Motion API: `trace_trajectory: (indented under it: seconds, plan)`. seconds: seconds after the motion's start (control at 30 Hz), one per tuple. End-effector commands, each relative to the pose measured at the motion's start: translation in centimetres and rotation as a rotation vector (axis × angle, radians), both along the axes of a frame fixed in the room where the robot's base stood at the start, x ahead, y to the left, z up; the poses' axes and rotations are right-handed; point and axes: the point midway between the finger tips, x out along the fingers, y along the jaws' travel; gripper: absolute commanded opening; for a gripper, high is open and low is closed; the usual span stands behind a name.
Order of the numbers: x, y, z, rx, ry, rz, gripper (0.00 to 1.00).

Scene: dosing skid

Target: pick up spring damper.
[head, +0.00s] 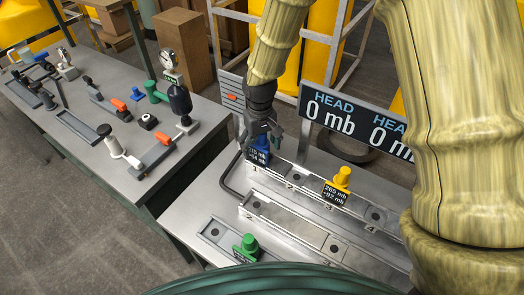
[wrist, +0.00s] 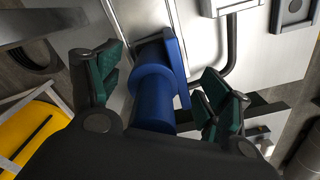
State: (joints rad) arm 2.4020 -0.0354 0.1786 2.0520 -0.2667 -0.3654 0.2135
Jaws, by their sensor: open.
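My gripper (head: 262,133) is open at the far-left end of the skid's back rail. A blue fitting (head: 261,150) with a black label plate stands there, partly hidden by my gripper. In the wrist view the blue fitting (wrist: 157,85), with a round collar, lies between my two green-padded fingers, with a visible gap at each side. A yellow fitting (head: 342,178) with a label stands farther right on the rail, and a green fitting (head: 246,246) on the front plate. No part is marked as the spring damper, so I cannot tell which one it is.
A display board (head: 358,122) reading "HEAD 0 mb" stands just behind the rail, to the right of my gripper. A bent dark tube (head: 228,178) runs at the rail's left end. A second table (head: 88,160) at left holds several loose fittings and gauges.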

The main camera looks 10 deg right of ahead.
Motion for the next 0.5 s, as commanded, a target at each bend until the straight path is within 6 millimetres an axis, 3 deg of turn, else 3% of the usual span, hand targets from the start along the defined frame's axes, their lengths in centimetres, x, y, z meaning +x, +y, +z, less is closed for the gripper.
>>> trace_trajectory:
  seconds: [0.23,0.5]
  plan:
    - [0.01,-0.01,-0.08,0.000,0.000,0.000,0.78]
    - [-0.02,-0.02,-0.07,0.000,0.000,0.000,0.29]
